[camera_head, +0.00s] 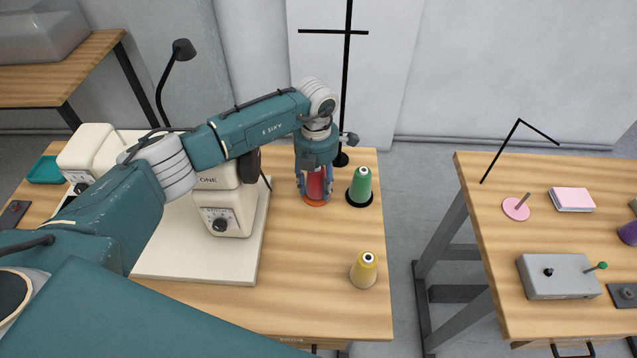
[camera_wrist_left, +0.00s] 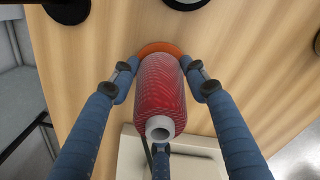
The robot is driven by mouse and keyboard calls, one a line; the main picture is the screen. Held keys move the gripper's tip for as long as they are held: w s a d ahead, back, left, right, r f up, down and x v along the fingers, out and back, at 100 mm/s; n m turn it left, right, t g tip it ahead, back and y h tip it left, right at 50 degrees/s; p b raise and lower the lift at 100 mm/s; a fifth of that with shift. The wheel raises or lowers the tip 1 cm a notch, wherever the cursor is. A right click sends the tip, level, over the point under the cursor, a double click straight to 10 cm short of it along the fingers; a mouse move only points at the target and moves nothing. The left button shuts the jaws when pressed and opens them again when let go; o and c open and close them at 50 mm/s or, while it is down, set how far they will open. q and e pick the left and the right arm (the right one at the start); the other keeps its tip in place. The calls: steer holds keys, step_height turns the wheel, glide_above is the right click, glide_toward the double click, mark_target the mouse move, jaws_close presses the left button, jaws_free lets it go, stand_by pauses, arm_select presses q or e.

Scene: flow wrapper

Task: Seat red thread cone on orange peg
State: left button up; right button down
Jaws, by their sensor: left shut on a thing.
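The red thread cone (camera_head: 316,182) is upright at the back of the middle table, between the fingers of my left gripper (camera_head: 315,190). In the left wrist view the red cone (camera_wrist_left: 162,92) shows its pale hollow end toward the camera, with fingers on both sides and one below. My left gripper is shut on it. The orange base (camera_head: 316,202) of the peg shows under the cone, and its orange rim (camera_wrist_left: 160,47) shows behind the cone in the wrist view. The peg's shaft is hidden. I cannot tell whether the cone touches the base. My right gripper is out of view.
A green cone (camera_head: 361,182) on a black base stands close to the right of the gripper. A yellow cone (camera_head: 364,270) stands nearer the front edge. The cream sewing machine (camera_head: 228,212) is to the left. Table between yellow cone and machine is clear.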

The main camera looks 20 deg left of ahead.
arm_select(q)
steer(key=o, duration=1.3)
steer(key=shift+o, duration=0.2)
step_height(320, 180, up, 12)
steer(key=shift+r, duration=0.1)
steer(key=shift+s, duration=0.1)
